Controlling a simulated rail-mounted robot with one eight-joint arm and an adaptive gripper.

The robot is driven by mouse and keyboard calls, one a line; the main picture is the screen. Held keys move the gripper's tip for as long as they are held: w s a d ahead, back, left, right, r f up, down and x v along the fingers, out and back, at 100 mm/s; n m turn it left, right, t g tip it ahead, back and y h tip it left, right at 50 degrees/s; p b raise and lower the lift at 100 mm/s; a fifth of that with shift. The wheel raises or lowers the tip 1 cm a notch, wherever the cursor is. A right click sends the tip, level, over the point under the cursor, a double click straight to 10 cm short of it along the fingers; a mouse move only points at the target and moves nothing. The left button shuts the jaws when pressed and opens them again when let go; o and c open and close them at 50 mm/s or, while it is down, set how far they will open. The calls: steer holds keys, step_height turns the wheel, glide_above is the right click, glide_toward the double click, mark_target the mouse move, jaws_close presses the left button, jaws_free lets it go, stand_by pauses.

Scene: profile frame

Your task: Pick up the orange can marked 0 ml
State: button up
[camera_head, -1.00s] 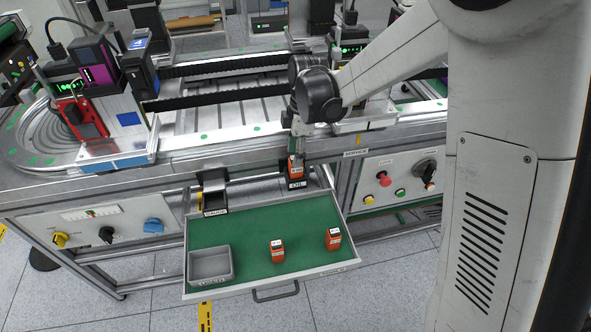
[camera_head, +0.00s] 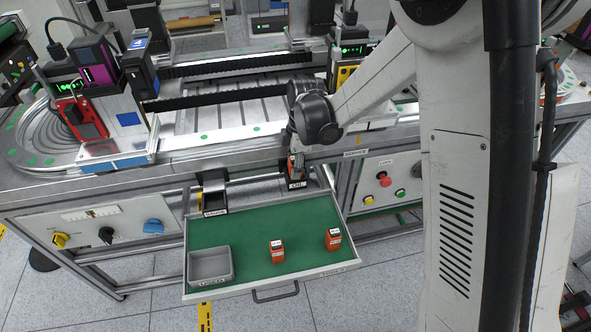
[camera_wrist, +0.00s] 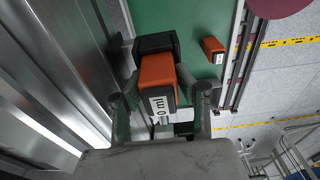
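An orange can with a white label reading "0 ml" (camera_wrist: 157,82) stands between the fingers of my gripper (camera_wrist: 165,98) in the wrist view. A gap shows beside the can, so the fingers look open around it and not closed on it. In the head view the can (camera_head: 296,167) is mostly hidden by my gripper (camera_head: 297,154). It sits at the dark holder labelled OIL (camera_head: 296,185), at the bench's front edge behind the drawer.
The open green drawer (camera_head: 225,234) holds two other orange cans (camera_head: 277,252) (camera_head: 333,240) and a grey tray (camera_head: 229,265). A second dark holder (camera_head: 214,200) is left of the OIL holder. The metal bench edge (camera_wrist: 50,80) runs close along the left of the wrist view.

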mark_target(291, 160)
steer(key=shift+r, duration=0.1)
jaws_close()
steer(key=shift+r, duration=0.6)
steer(key=r, duration=0.3)
steer(key=shift+s+a+r, duration=0.15)
steer(key=shift+s+a, duration=0.25)
steer(key=s+a+r, duration=0.6)
steer(key=s+a, duration=0.1)
steer(key=shift+s+r, duration=0.15)
steer(key=shift+s, duration=0.2)
